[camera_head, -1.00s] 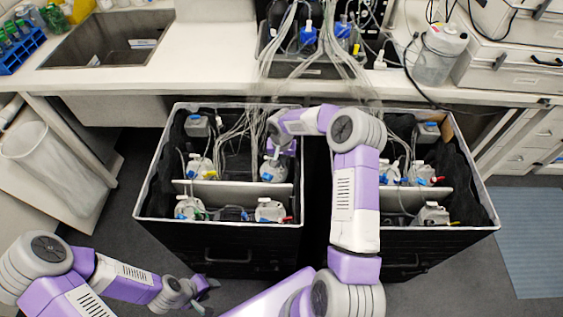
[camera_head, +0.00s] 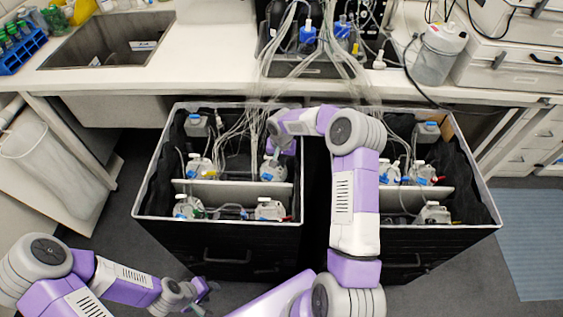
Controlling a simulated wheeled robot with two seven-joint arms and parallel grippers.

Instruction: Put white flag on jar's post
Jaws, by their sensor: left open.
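Two black open boxes with white rims stand side by side, the left box (camera_head: 217,219) and the right box (camera_head: 470,230). Jars with coloured fittings stand in their divided compartments. My right arm reaches over the left box, and its gripper (camera_head: 271,150) is at the jar (camera_head: 271,171) in the back right compartment. The fingers are small and partly hidden there, so I cannot tell whether they hold anything. My left gripper (camera_head: 207,294) is open and empty, low in front of the left box. I cannot make out a white flag for certain.
Other jars stand in the left box, at back left (camera_head: 200,167), front left (camera_head: 187,207) and front right (camera_head: 269,210). Many thin tubes (camera_head: 237,130) run down into it. A bench with a sink (camera_head: 107,40) lies behind. A white bin (camera_head: 52,172) stands at left.

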